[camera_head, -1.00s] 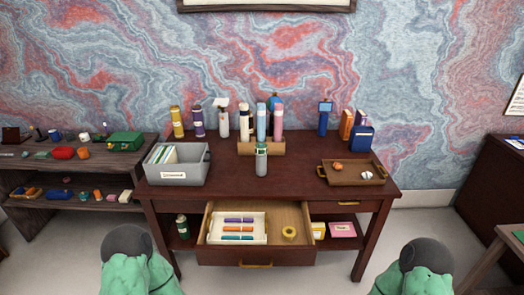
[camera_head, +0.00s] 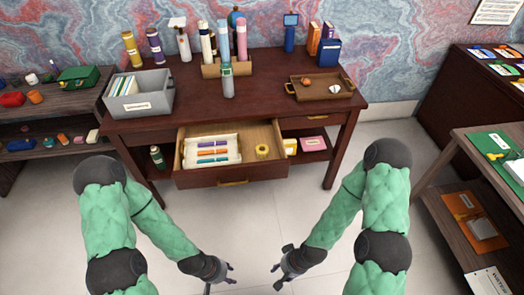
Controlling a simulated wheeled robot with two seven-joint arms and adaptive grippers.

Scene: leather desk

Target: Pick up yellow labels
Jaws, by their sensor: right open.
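A small yellow box (camera_head: 291,146), possibly the yellow labels, stands on the shelf under the desk, right of the open drawer. Its print is too small to read, and a pink box (camera_head: 312,143) is beside it. A yellow ring-shaped roll (camera_head: 262,151) lies in the open drawer (camera_head: 232,176). My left gripper (camera_head: 220,278) is low in front of the desk, apart from everything; its fingers are too small to judge. My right gripper (camera_head: 279,275) is open and empty, to the right of the left one and also well short of the desk.
The pulled-out drawer juts forward and holds a white tray (camera_head: 234,158) with several coloured sticks. The desk (camera_head: 263,95) bears a grey bin (camera_head: 157,101), bottles and a wooden tray (camera_head: 340,94). A side table (camera_head: 460,137) stands at right. The floor before the desk is clear.

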